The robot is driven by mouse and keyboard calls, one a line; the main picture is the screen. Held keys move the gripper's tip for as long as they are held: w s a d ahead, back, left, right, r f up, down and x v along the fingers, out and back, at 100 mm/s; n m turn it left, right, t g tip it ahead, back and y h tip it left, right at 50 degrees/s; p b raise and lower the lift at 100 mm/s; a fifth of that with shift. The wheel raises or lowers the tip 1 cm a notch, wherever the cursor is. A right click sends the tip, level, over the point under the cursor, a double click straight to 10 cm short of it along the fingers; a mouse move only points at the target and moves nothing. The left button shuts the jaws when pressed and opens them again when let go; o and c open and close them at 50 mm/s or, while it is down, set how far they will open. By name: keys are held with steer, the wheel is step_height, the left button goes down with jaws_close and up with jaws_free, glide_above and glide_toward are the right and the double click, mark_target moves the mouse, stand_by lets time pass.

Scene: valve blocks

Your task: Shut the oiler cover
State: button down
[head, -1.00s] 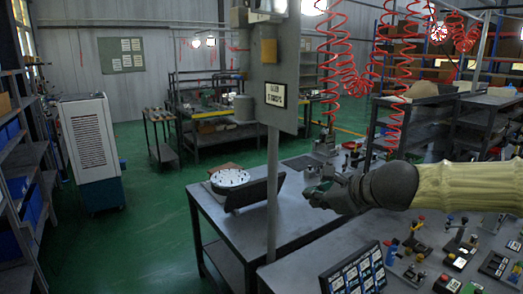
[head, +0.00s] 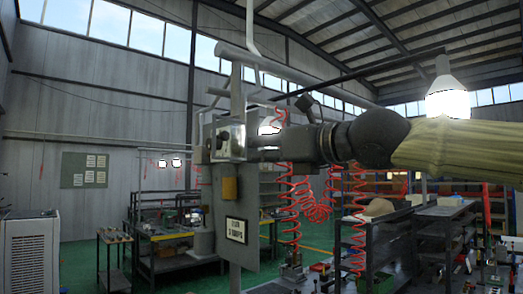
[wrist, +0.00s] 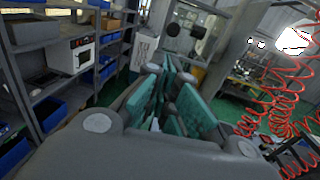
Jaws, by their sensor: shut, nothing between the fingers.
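My gripper (head: 262,148) is raised at the right side of a metal box (head: 228,140) with dark round knobs, at the top of a grey panel on a post. I cannot tell whether it touches the box. In the wrist view my gripper (wrist: 168,85) shows teal finger pads, shut with nothing held. I cannot make out for certain which part is the oiler cover, or whether it stands open. Two dark round shapes (wrist: 183,30) show beyond the fingertips in the wrist view; I cannot tell what they belong to.
The grey panel (head: 228,200) carries an orange box (head: 229,188) and a sign (head: 236,230). Red coiled hoses (head: 315,205) hang to the right, and a lit lamp (head: 447,95) hangs at upper right. Shelves (wrist: 50,70) with blue bins stand at left in the wrist view.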

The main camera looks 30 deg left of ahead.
mark_target(214, 155)
steer(key=p+x, duration=0.1)
steer(key=x, duration=1)
steer(key=shift+a+f+b, duration=0.2)
steer(key=shift+b, duration=0.3)
